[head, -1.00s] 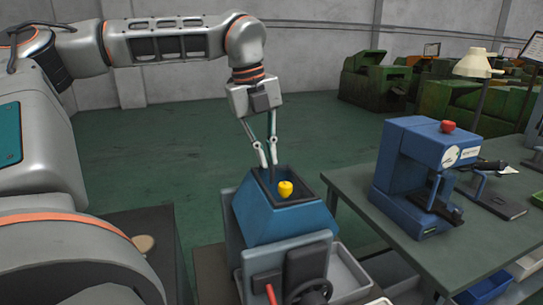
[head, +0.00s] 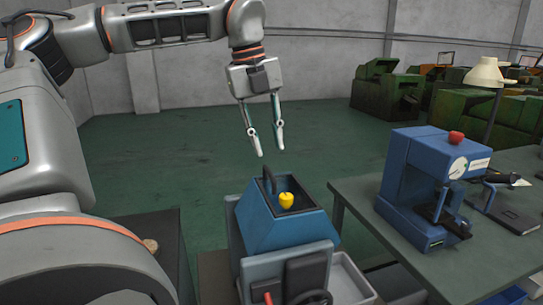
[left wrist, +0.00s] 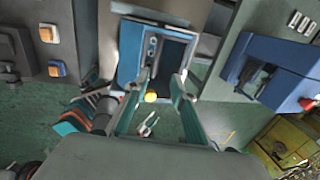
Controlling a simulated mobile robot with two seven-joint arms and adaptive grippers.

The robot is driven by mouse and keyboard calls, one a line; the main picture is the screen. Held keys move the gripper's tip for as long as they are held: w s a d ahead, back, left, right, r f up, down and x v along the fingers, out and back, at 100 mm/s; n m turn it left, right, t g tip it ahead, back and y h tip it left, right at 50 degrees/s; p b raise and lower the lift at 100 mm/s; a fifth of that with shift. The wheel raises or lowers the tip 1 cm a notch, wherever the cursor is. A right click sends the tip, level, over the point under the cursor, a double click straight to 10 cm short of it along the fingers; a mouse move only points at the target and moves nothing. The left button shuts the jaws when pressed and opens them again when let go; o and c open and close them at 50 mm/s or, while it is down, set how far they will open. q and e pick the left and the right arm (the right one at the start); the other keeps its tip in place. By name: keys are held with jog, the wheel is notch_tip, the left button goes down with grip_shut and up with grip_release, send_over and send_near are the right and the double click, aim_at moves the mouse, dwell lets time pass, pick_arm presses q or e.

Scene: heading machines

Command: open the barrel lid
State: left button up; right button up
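The barrel appears to be the blue tapered housing (head: 285,231) on a grey machine, with a dark recessed top. A dark upright loop (head: 269,180), like a handle, stands at its left rear rim. I cannot make out a separate lid. My left gripper (head: 268,150) hangs above and behind the housing, pointing down, fingers apart with nothing between them. My right gripper is not seen.
A lamp (head: 487,75) stands behind. A grey bin (head: 350,280) sits beside the machine.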

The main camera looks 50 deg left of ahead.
pick_arm(q)
jog(key=v, duration=0.7)
dwell(0.5)
